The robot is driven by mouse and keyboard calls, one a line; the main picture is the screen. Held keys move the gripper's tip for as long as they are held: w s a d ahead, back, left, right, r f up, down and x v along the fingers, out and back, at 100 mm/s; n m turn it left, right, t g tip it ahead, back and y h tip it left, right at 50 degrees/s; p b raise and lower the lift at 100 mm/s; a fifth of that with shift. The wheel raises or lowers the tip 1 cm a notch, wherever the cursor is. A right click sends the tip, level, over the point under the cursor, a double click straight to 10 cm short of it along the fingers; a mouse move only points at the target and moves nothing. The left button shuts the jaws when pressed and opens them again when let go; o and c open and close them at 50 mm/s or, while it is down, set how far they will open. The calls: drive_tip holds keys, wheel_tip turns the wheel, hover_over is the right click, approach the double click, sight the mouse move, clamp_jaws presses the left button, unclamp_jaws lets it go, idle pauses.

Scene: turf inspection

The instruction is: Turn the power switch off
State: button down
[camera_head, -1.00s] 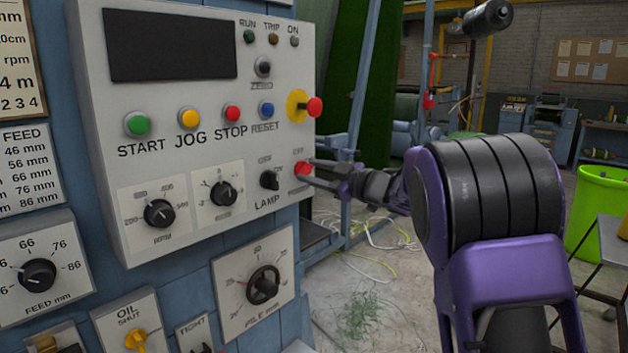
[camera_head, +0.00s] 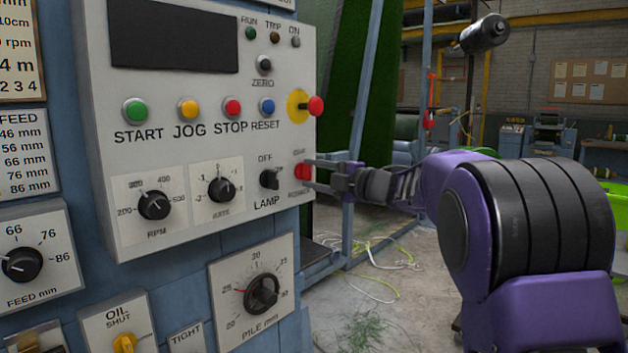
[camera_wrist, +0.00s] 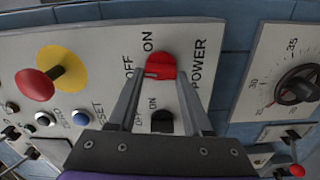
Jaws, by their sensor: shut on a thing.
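The red emergency button on a yellow disc (camera_head: 315,106) sticks out above the power switch. The black RPM dial (camera_head: 154,205) is to the left and the PILE dial (camera_head: 262,291) is below. Cables (camera_head: 385,265) lie on the open floor to the right.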

drive_tip(key=shift+f+n, duration=0.1)
drive_tip(key=shift+n, duration=0.5)
drive_tip(key=shift+c, duration=1.6)
unclamp_jaws()
drive_tip(key=shift+d, duration=0.1)
drive_tip(key=v, duration=1.7)
drive_tip(key=shift+s, duration=0.2)
drive_tip(key=shift+d, duration=0.1)
